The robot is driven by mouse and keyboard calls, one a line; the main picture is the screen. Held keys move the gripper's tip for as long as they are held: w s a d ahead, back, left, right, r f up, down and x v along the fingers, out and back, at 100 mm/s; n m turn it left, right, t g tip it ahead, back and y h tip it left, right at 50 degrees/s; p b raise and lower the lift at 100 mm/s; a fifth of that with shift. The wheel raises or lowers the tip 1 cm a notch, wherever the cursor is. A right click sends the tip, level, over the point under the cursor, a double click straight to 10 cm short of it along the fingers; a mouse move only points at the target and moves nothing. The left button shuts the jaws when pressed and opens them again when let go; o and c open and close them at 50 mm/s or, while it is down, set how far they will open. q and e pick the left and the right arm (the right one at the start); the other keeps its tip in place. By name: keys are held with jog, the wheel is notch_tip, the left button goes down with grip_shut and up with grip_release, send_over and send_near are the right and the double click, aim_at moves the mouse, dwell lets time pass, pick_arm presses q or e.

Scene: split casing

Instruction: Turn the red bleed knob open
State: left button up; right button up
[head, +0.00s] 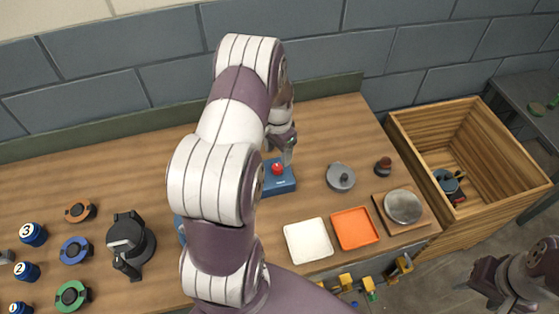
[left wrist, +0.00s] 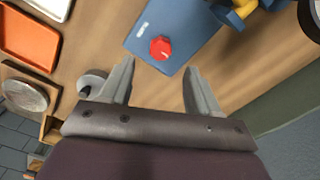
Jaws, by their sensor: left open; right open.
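In the left wrist view the knob (left wrist: 161,48) is a faceted red cap on the flat blue plate (left wrist: 188,38). My left gripper (head: 287,156) is over the blue base. Its two fingers are spread wide in the left wrist view (left wrist: 160,68), and the knob shows between and just beyond their tips, apart from both. My right gripper (head: 492,283) is at the lower right, off the bench, away from the knob.
A white tray (head: 308,241), an orange tray (head: 355,229) and a grey lidded pot (head: 340,177) lie right of the base. A wooden crate (head: 470,145) stands beyond. My left arm hides the bench middle. Yellow and blue parts (left wrist: 240,10) adjoin the plate.

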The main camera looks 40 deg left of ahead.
aim_at(277, 167)
pick_arm(q)
notch_tip(277, 167, down, 6)
jog(key=shift+s+a+f+p, duration=0.1)
jog(key=shift+p, duration=0.5)
jog(key=shift+f, duration=0.15)
jog(key=c, duration=1)
